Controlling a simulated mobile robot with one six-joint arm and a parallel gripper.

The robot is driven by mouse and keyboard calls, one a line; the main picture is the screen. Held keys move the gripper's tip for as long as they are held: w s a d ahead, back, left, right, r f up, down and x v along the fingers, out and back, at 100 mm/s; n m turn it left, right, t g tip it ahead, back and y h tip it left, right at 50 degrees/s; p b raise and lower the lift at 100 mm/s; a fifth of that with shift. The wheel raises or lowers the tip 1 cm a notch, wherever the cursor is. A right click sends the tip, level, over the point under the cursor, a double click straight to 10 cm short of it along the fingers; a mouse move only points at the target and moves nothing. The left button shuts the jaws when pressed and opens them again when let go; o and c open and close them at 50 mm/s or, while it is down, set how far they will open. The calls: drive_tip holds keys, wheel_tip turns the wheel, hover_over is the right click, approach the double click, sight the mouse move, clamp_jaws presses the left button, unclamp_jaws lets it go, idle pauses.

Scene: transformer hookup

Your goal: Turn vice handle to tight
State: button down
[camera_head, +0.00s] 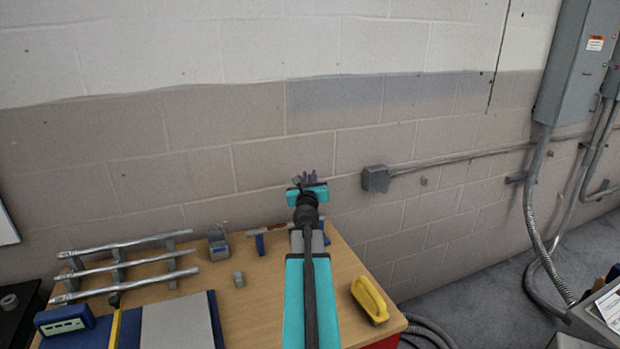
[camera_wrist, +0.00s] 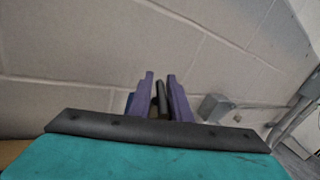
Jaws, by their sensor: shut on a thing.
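My gripper (camera_head: 308,178) is at the far edge of the workbench, in front of the block wall. Its purple fingers also show in the wrist view (camera_wrist: 160,77). They are shut on a slim dark bar (camera_wrist: 162,100), which looks like the vice handle. Only a short piece of the bar shows between the fingers. The vice body is mostly hidden behind my teal arm in the head view, and I cannot tell how far the handle is turned.
The wooden workbench (camera_head: 258,300) carries a rack of metal pipes (camera_head: 125,265), a small grey block (camera_head: 239,279), a hammer-like tool (camera_head: 260,242) and a yellow tray (camera_head: 369,300). A grey wall box (camera_head: 376,179) with conduit is right of my gripper.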

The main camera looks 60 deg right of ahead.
drive_tip(key=shift+s+d+m+g+h, duration=0.2)
drive_tip(key=shift+m+g+h, duration=0.35)
drive_tip(key=shift+g, duration=0.45)
drive_tip(key=shift+s+d+m+g+h, duration=0.1)
drive_tip(key=shift+s+m+g+h, duration=0.25)
drive_tip(key=shift+m+g, duration=0.55)
drive_tip(key=s+m+g+y+b, duration=0.1)
drive_tip(key=m+g+y+b, duration=0.1)
drive_tip(key=m+g+b, duration=0.2)
drive_tip(key=s+m+g+y+b, duration=0.1)
drive_tip(key=m+g+y+b, duration=0.1)
drive_tip(key=m+g+b, duration=0.3)
drive_tip(key=a+m+g+y+b, duration=0.1)
drive_tip(key=m+g+y+b, duration=0.2)
drive_tip(key=g, duration=0.8)
drive_tip(key=shift+s+f+m+b, duration=0.4)
drive_tip(key=shift+m+b, duration=0.65)
drive_tip(key=shift+b, duration=0.3)
drive_tip(key=shift+s+a+r+m+g+y+b, duration=0.1)
drive_tip(key=shift+s+a+m+g+y+b, duration=0.1)
drive_tip(key=shift+m+g+y+b, duration=0.6)
drive_tip(key=c, duration=1.8)
unclamp_jaws()
drive_tip(key=shift+r+t, duration=0.1)
drive_tip(key=shift+t, duration=0.2)
drive_tip(key=shift+w, duration=0.1)
drive_tip(key=shift+w+r, duration=0.1)
drive_tip(key=shift+w, duration=0.05)
